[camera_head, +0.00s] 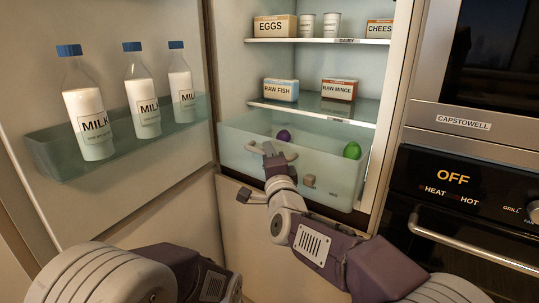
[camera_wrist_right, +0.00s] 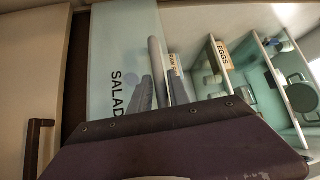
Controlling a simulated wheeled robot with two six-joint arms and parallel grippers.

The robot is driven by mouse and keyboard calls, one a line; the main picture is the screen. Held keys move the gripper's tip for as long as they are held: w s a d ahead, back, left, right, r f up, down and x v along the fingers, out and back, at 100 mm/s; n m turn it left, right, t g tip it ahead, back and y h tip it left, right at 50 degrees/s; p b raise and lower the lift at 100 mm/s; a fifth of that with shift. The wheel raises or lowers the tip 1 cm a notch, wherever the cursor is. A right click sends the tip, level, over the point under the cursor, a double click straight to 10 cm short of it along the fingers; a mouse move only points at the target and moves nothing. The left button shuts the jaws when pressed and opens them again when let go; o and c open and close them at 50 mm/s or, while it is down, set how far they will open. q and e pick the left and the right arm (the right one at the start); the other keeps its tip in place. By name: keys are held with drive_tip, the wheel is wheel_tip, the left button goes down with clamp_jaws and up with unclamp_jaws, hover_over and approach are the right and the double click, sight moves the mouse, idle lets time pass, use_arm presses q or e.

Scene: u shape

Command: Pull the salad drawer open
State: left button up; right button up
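The salad drawer (camera_head: 318,181) is a translucent box low in the open fridge. A purple item (camera_head: 283,136) and a green item (camera_head: 352,150) lie inside it. Its front reads SALAD in the right wrist view (camera_wrist_right: 105,60). My right gripper (camera_head: 270,151) is at the drawer's handle (camera_head: 290,157). In the right wrist view, the fingers (camera_wrist_right: 160,90) lie close on either side of the grey handle bar (camera_wrist_right: 155,55) and look shut on it. Part of the handle is hidden by the gripper. My left gripper is out of view; only its arm shows at the lower left.
The fridge door (camera_head: 110,215) stands open at the left, with milk bottles (camera_head: 140,95) in its rack. Shelves above the drawer hold raw fish (camera_head: 281,91), raw mince (camera_head: 339,91) and eggs (camera_head: 274,27). An oven (camera_head: 470,195) stands at the right.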

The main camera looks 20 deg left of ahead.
drive_tip(key=shift+s, duration=0.1)
drive_tip(key=v, duration=0.9)
